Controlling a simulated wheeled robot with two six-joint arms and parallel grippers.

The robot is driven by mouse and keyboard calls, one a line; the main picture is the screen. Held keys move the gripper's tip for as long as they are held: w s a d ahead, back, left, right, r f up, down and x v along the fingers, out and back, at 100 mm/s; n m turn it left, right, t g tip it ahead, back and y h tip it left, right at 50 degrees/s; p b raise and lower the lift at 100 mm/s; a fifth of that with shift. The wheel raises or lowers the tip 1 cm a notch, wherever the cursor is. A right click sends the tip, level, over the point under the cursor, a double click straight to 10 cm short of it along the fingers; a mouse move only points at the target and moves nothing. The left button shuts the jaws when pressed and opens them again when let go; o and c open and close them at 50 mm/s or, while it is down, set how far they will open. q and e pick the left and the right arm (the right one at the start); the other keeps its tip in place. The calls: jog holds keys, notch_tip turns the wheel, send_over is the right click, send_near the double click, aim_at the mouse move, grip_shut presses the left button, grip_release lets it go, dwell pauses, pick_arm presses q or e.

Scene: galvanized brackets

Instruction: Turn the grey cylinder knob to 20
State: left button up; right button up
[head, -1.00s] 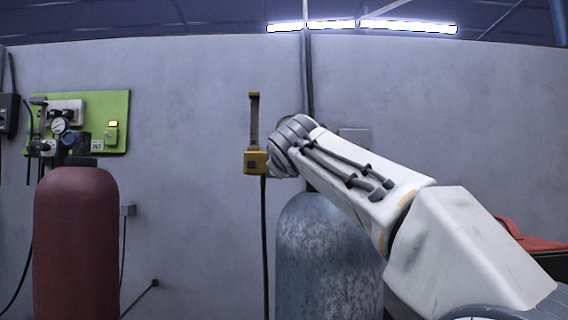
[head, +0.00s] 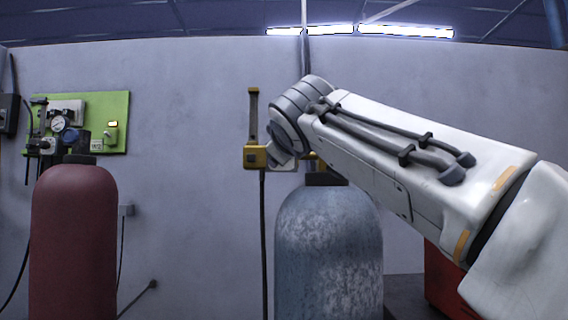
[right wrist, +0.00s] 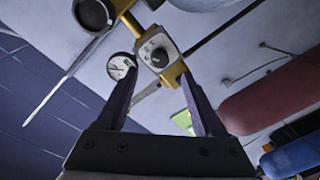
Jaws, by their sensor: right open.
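The grey cylinder (head: 330,240) stands against the wall in the head view, mottled and upright, with its top partly behind my right arm. Its knob is hidden there by my arm. In the right wrist view a dark round knob (right wrist: 158,56) sits on a pale dial plate on a yellow fitting. My right gripper (right wrist: 160,72) is open, its two dark fingers pointing toward the knob, which appears between and beyond their tips. I see no contact. The scale numbers are too small to read. My left gripper is not in view.
A round white gauge (right wrist: 121,66) is beside the left finger. A yellow fitting with a dark upright lever (head: 254,115) is left of my wrist. A red cylinder (head: 74,240) and a green panel (head: 115,110) with gauges stand left. A red box (head: 445,280) is lower right.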

jog(key=shift+s+d, duration=0.15)
jog(key=shift+s, duration=1.3)
jog(key=s+a+f+g+p, duration=0.1)
jog(key=s+f+g, duration=0.2)
jog(key=f, duration=0.7)
jog(key=s+a+f+g+p, duration=0.1)
jog(key=s+f+g+p, duration=0.2)
jog(key=f, duration=0.7)
jog(key=s+a+f+g, duration=0.2)
jog(key=f+g, duration=0.2)
jog(key=f, duration=0.6)
jog(key=s+d+f+m+g+p, duration=0.1)
jog(key=s+d+f+g, duration=0.2)
jog(key=s+f, duration=0.6)
jog(key=s+d+f+m+g+p, duration=0.2)
jog(key=s+d+f+g, duration=0.2)
jog(key=s+f, duration=0.5)
jog(key=s, duration=0.3)
jog(key=shift+s+d+g+h, duration=0.25)
jog(key=shift+d+g+h, duration=0.05)
